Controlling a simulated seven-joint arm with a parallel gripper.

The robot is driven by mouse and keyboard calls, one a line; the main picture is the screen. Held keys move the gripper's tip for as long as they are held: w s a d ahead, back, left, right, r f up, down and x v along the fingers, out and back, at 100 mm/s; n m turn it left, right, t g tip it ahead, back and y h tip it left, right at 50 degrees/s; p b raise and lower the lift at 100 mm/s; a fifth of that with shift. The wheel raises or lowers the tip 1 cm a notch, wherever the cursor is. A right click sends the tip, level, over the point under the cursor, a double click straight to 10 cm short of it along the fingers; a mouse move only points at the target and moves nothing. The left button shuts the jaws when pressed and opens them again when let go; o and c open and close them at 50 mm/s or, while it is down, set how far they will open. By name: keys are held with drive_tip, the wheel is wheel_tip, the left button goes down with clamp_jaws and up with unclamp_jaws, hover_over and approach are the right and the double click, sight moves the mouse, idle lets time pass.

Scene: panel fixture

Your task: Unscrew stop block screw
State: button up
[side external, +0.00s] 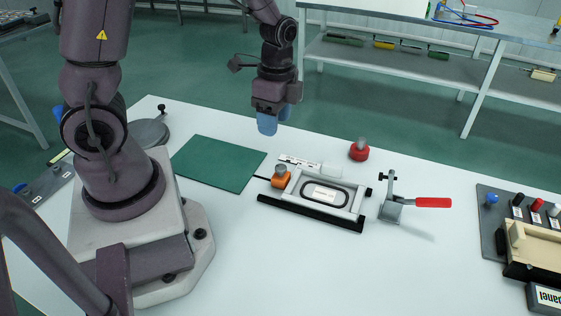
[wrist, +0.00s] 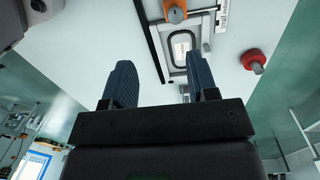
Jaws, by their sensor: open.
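A panel fixture (side external: 322,193) with a light grey frame and a dark oval ring inside lies on the white table. An orange block (side external: 281,177) with a grey screw-like knob on top sits at its left end; the orange block also shows at the top of the wrist view (wrist: 176,14). It looks like the stop block, though no label confirms this. My gripper (side external: 272,121) has blue fingers, is above the table behind the fixture and touches nothing. In the wrist view its fingers (wrist: 161,80) are apart and empty, with the fixture beyond them.
A red knob (side external: 359,151) stands behind the fixture, and a toggle clamp with a red handle (side external: 433,202) is at its right. A black rail (side external: 310,213) runs along the front. A green mat (side external: 218,163) lies left. A grey board with parts (side external: 491,222) is far right.

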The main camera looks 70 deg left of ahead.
sight(281, 166)
drive_tip(key=f+m, duration=0.1)
drive_tip(key=f, duration=0.3)
drive_tip(key=w+f+m, duration=0.1)
drive_tip(key=f+m, duration=0.1)
drive_tip(key=f, duration=0.2)
drive_tip(key=f+m, duration=0.1)
drive_tip(key=f, duration=0.4)
drive_tip(key=shift+w+a+m+t, duration=0.25)
drive_tip(key=shift+a+m+t, duration=0.05)
drive_tip(key=shift+a+t, duration=0.1)
drive_tip(key=shift+c, duration=0.2)
drive_tip(key=c, duration=0.9)
